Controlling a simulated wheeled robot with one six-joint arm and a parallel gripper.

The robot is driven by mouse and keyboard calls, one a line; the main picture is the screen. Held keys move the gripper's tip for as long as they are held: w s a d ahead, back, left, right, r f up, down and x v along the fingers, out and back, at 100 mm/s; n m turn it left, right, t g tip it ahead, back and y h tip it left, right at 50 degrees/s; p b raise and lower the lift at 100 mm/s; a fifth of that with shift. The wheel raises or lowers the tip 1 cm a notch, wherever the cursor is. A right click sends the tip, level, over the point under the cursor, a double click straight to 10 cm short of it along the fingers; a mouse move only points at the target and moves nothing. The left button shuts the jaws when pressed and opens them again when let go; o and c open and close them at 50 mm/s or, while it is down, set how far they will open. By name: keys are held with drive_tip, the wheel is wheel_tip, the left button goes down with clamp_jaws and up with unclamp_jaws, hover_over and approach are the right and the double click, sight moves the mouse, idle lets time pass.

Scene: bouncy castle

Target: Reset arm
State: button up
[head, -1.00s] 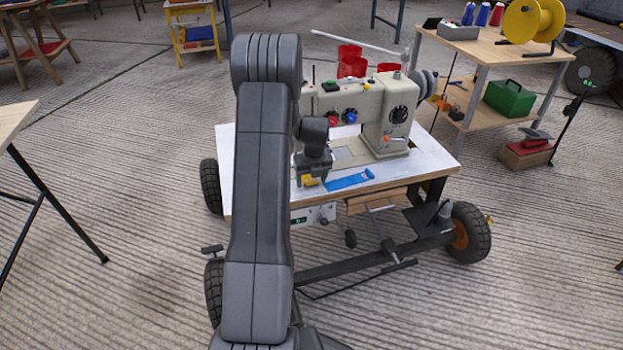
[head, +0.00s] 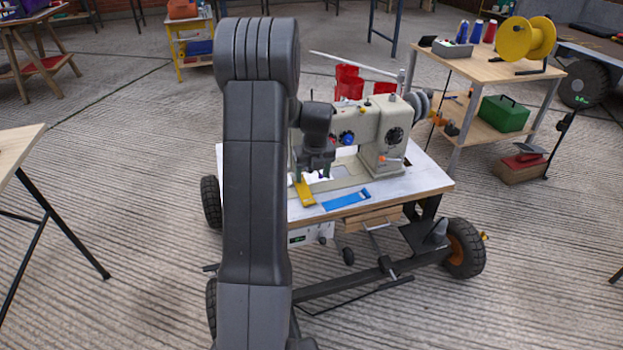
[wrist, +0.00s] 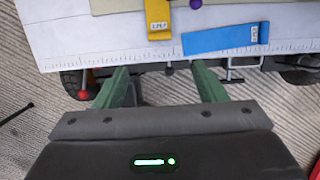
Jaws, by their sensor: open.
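My gripper (wrist: 160,70) is open and empty in the wrist view, its two green fingers apart. It hangs over the front edge of the white-topped sewing table (head: 412,183). A yellow strip (wrist: 158,18) and a blue strip (wrist: 220,40) lie on the table beyond the fingertips, apart from them. In the head view the yellow strip (head: 304,191) lies left of the blue strip (head: 346,199). My arm hides the table's left part and some of the sewing machine (head: 382,140).
The sewing machine stands on the wheeled table, with red containers (head: 348,82) behind it. A bench (head: 490,66) with a yellow spool (head: 527,39) and green box (head: 503,114) stands at the back right. A wooden table (head: 15,150) is at left. Open floor lies around the cart.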

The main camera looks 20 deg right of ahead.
sight(310, 202)
drive_tip(key=shift+s+r, duration=0.1)
drive_tip(key=shift+r, duration=0.2)
drive_tip(key=shift+f, duration=0.15)
drive_tip(key=b+x, duration=0.5)
drive_tip(key=x, duration=0.8)
drive_tip(key=shift+f, duration=0.35)
drive_tip(key=shift+s+r, duration=0.1)
drive_tip(key=shift+r, duration=0.1)
